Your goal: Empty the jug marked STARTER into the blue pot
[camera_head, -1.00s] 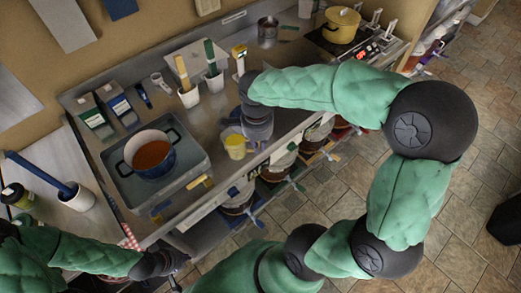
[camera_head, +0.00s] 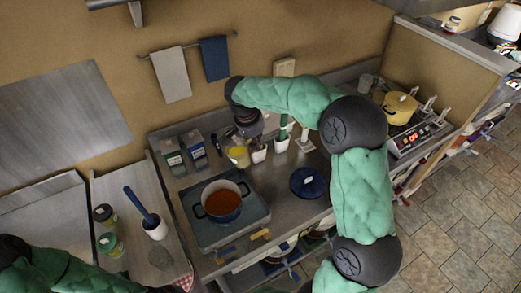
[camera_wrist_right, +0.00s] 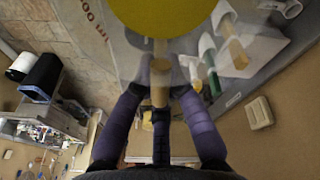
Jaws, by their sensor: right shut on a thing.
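The blue pot (camera_head: 240,209) stands in a grey tray (camera_head: 203,238) and holds orange-red liquid. A clear jug with yellow contents (camera_head: 238,156) is just behind the pot and a little to its right, apart from it. My right gripper (camera_head: 248,130) is shut on this jug; its purple fingers (camera_wrist_right: 160,95) are at the jug's handle in the wrist view. The jug (camera_wrist_right: 120,50) shows volume marks there; I cannot read STARTER. It looks roughly upright. My left gripper is at the bottom edge, mostly cut off, its jaws unclear.
Two cartons (camera_head: 172,152) stand behind the tray. White holders (camera_head: 258,154) with tools stand right of the jug. A dark blue lid (camera_head: 308,182) lies on the counter. A yellow pot (camera_head: 400,107) is on the hob at the right. Jars (camera_head: 110,244) stand at the left.

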